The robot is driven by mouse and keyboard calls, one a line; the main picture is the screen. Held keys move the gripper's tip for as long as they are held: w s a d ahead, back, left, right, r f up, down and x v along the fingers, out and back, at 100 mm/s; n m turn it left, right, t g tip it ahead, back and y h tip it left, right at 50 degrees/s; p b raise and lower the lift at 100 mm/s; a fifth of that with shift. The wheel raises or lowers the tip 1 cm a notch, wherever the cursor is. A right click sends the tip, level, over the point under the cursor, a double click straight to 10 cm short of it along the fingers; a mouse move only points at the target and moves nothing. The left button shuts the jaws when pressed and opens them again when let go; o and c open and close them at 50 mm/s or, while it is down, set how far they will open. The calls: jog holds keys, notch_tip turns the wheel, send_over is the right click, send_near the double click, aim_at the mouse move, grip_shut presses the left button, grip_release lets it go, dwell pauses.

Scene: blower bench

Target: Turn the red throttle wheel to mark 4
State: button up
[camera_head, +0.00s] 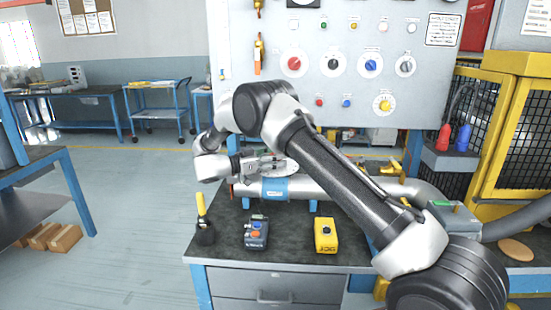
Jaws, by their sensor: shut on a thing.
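My gripper (282,163) is at a pale round disc (291,168) above the silver pipe (308,188) on the bench. Its fingers are closed in front of this disc, and what they hold is small and mostly covered by them. The red throttle wheel cannot be made out clearly; its grip and any marks on the disc are hidden or too small to read. The pipe has a blue band (275,188) and lies across the bench, partly behind my arm.
A yellow-handled tool (202,220), a dark control box (256,233) and a yellow box (325,235) stand along the bench (288,251) front. Behind is a grey panel with a red knob (294,63) and other coloured knobs. A yellow cage (512,130) stands at right.

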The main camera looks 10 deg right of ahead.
jog(key=shift+r, duration=0.1)
jog(key=o, duration=1.1)
jog(key=shift+c, duration=0.2)
jog(key=s+a, duration=0.2)
jog(key=a, duration=0.9)
jog(key=shift+s+a, duration=0.15)
jog(key=shift+a, duration=0.2)
jog(key=shift+a, duration=0.15)
